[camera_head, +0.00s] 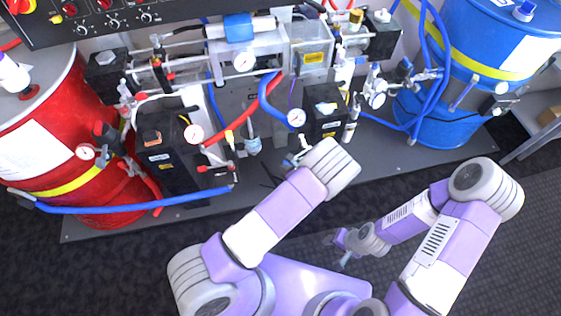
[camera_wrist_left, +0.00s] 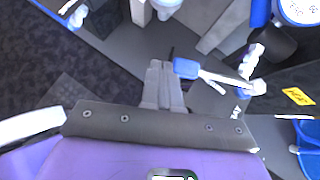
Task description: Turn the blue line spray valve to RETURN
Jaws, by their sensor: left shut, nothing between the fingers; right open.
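A small valve with a blue-tipped lever (camera_wrist_left: 186,68) and a silver body (camera_wrist_left: 246,84) is in the left wrist view, just right of my left gripper. A small marking beside it is too blurred to read, so I cannot tell its position. My left gripper (camera_wrist_left: 160,84) is shut and empty, its fingertips close to the blue tip; whether they touch I cannot tell. In the head view my left wrist (camera_head: 328,166) hides most of this area, beside the black pump block (camera_head: 324,110). My right gripper (camera_head: 345,258) is small in the head view, low over the floor and apart from the equipment.
A red drum (camera_head: 40,150) stands left and a blue drum (camera_head: 490,60) right. Red and blue hoses, gauges (camera_head: 296,117) and another black block (camera_head: 168,150) crowd the grey base plate (camera_head: 395,160). The dark floor in front is open. A control panel (camera_head: 110,15) is at the back.

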